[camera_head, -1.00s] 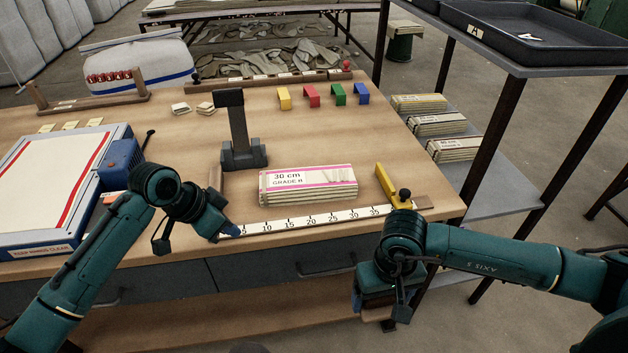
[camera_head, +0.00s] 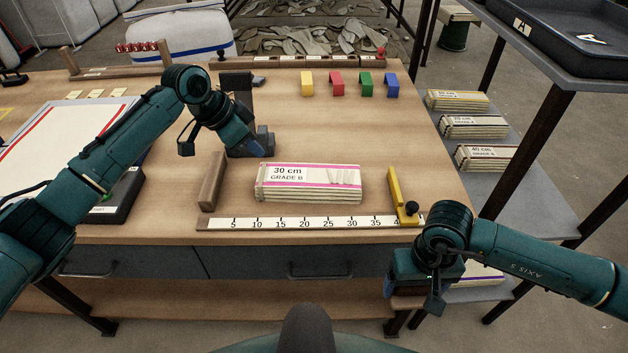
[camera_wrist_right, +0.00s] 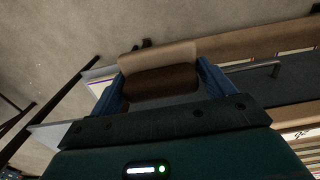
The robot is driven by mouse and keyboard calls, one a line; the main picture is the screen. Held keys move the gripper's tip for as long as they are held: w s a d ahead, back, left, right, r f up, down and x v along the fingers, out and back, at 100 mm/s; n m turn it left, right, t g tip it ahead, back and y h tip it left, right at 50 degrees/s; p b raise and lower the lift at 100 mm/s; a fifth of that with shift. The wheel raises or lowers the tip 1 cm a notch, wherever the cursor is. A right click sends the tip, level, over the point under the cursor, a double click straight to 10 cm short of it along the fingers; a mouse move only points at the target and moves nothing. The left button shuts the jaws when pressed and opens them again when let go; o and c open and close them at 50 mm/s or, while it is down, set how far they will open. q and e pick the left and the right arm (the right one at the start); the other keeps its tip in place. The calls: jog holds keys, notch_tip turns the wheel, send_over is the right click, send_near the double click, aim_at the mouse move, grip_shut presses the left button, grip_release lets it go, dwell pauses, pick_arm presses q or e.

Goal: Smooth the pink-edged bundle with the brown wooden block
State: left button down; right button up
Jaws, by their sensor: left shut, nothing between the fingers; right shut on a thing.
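The pink-edged bundle (camera_head: 308,184), labelled "30 cm GRADE B", lies flat on the table behind the white ruler strip (camera_head: 300,223). A few pale creases or loose strips show on the right of its top. My right gripper (camera_wrist_right: 160,80) is shut on the brown wooden block (camera_wrist_right: 160,57), which spans its blue fingers in the right wrist view. In the head view this gripper is low, in front of the table's right front edge, and its fingers are mostly hidden. My left gripper (camera_head: 260,150) is shut and empty, in front of the dark stand, behind and left of the bundle.
A brown stop (camera_head: 212,182) and a yellow stop (camera_head: 399,196) stand at the ruler's ends, flanking the bundle. Coloured clips (camera_head: 337,84) are farther back. A shelf (camera_head: 470,205) with more bundles stands right of the table.

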aim_at(265, 174)
pick_arm(q)
jog(key=shift+f+b, duration=2.4)
jog(key=shift+b, duration=0.15)
pick_arm(e)
jog(key=shift+f, duration=2.7)
pick_arm(q)
jog(key=shift+f, duration=0.5)
notch_tip(265, 174, up, 6)
jog(key=p, duration=0.7)
jog(key=shift+r+p, duration=0.1)
jog(key=shift+p, duration=0.2)
pick_arm(e)
notch_tip(265, 174, up, 8)
jog(key=shift+f, duration=0.2)
jog(key=shift+f, duration=0.1)
